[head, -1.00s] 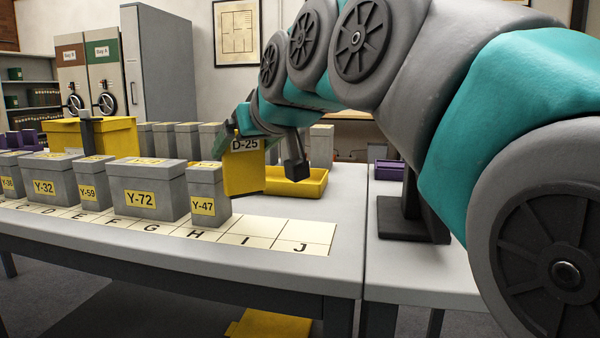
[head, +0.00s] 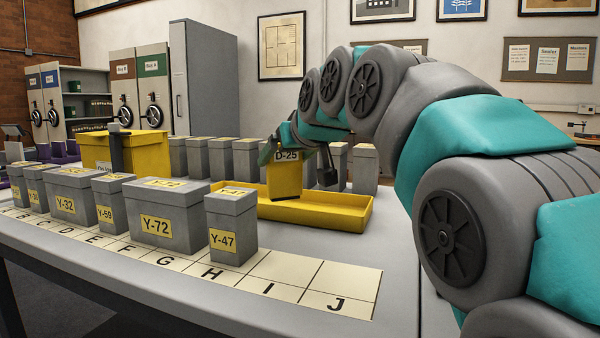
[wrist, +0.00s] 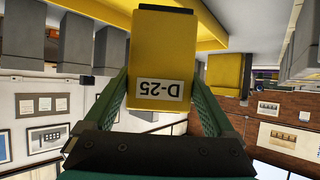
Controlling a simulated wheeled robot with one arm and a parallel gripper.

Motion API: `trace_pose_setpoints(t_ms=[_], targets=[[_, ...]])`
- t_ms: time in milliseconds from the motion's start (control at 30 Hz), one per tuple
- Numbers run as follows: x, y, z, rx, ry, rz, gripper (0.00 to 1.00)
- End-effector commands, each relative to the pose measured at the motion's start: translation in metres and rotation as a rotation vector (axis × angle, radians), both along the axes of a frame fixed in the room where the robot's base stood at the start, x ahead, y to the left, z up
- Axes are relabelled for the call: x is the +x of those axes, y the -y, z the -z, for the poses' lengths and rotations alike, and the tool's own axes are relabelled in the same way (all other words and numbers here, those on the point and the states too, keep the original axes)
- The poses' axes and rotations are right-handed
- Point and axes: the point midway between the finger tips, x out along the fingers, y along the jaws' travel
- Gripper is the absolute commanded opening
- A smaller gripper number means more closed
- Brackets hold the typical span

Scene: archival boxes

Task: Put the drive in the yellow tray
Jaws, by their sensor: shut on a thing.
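My gripper (head: 283,150) is shut on the yellow drive (head: 287,179), a box-shaped piece with a white D-25 label. In the wrist view the drive (wrist: 160,58) sits between my two green fingers, and its label reads upside down. The yellow tray (head: 345,216) is long, shallow and low-walled, and lies on the table behind the letter strip. In the head view the drive appears upright over the left part of the tray. Its lower end overlaps the tray in the picture; I cannot tell whether it touches the floor of the tray.
Grey boxes with yellow labels, such as Y-72 (head: 165,225) and Y-47 (head: 232,240), stand in a row in front of the tray. More grey boxes (head: 222,158) stand behind. A larger yellow box (head: 140,152) is at left. The strip near I and J (head: 320,280) is clear.

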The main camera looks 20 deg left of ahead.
Motion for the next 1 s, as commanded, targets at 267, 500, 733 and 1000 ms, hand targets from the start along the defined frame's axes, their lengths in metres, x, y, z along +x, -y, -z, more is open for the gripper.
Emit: trace_pose_setpoints(t_ms=[267, 500, 733, 1000], targets=[[0.037, -0.021, 0.003, 0.001, 0.002, 0.0, 0.22], [0.061, -0.035, 0.005, 0.001, 0.002, 0.0, 0.22], [0.067, -0.039, 0.007, -0.001, 0.001, 0.0, 0.22], [0.066, -0.039, 0.026, -0.001, 0.0, 0.0, 0.22]])
